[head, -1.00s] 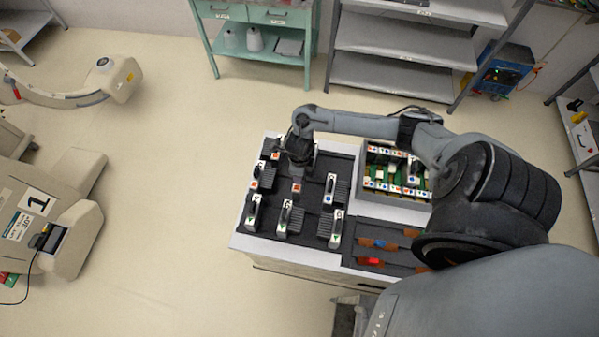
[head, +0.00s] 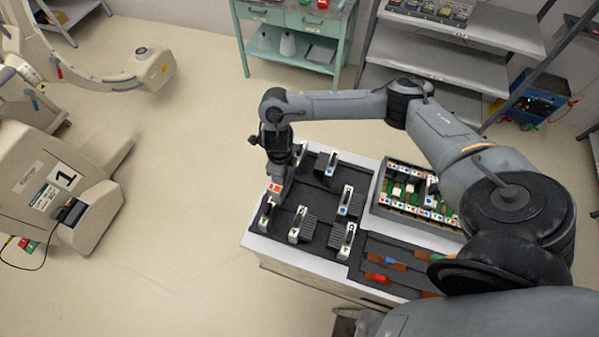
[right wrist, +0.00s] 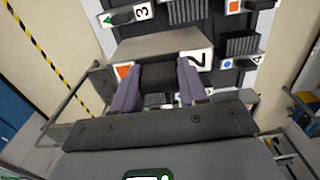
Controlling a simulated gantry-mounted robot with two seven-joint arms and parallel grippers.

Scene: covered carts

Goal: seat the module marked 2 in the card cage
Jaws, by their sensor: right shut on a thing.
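My right gripper (right wrist: 153,85) is shut on the dark handle of a module (right wrist: 160,44) with a 2 and an orange square on its label. In the right wrist view it looks larger and nearer than the other modules. In the head view the held module (head: 274,189) is at the left side of the dark module rack (head: 322,196); I cannot tell its height above it. The card cage (head: 377,212) stands to the right, with green boards, rows of coloured marks and a module with a blue mark in it. My left gripper is not in view.
Other modules stand in the rack, including one with a green mark (head: 266,214) in front of the held one and one with a blue mark (head: 345,200). Red (head: 380,277) and blue (head: 390,261) pieces lie at the cart's front right.

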